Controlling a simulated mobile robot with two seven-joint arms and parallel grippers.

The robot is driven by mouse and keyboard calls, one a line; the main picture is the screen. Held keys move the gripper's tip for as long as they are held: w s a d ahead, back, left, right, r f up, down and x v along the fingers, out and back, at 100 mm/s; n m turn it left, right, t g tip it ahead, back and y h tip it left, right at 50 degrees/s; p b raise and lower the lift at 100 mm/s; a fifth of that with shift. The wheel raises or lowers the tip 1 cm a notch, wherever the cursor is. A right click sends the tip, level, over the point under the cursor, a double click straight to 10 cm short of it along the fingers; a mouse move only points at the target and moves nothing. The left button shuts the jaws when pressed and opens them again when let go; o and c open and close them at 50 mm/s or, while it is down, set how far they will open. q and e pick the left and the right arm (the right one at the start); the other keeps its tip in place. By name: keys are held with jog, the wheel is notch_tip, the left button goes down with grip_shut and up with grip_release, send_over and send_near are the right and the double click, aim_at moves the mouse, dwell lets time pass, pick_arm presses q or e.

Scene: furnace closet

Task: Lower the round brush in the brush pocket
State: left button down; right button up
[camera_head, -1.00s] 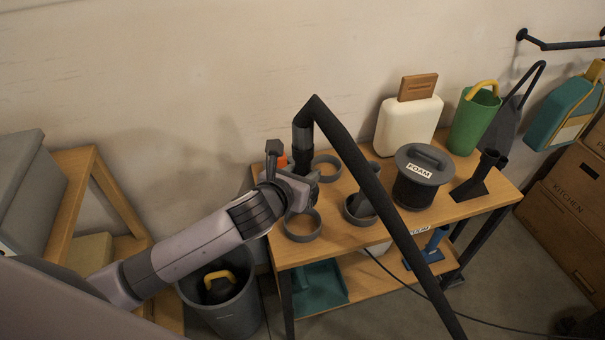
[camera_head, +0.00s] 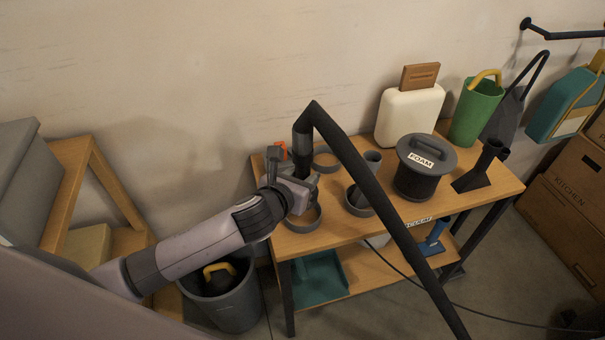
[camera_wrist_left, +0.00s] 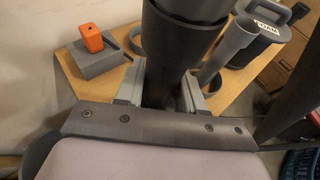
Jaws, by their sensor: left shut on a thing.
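My left gripper (camera_head: 304,187) is shut on a dark upright tube (camera_head: 302,150), which bends at its top into a black hose. The tube also fills the middle of the left wrist view (camera_wrist_left: 182,45). Its lower end is hidden by the gripper, so I cannot make out the round brush. Three grey ring pockets are on the wooden table: a front left ring (camera_head: 303,226), a back ring (camera_head: 327,168) and a right ring (camera_head: 358,211). The gripper is over the rear part of the front left ring. I cannot tell which ring is the brush pocket. My right gripper is out of view.
The black hose (camera_head: 372,185) slants across the table. A grey tube (camera_wrist_left: 228,48) leans in the right ring. A FOAM canister (camera_head: 420,180) and a flat nozzle (camera_head: 475,175) stand farther right. An orange block (camera_wrist_left: 92,38) is behind the gripper. A grey bin (camera_head: 235,300) stands below.

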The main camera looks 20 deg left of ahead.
pick_arm(q)
jog(key=shift+f+b, duration=1.45)
jog(key=shift+f, duration=1.35)
jog(key=shift+f, duration=0.7)
jog(key=c, duration=0.6)
grip_release()
jog(key=d+v, duration=0.1)
jog(key=v, duration=0.6)
jog(key=shift+a, duration=0.4)
jog(key=shift+s+r, duration=0.1)
jog(key=shift+s, duration=0.05)
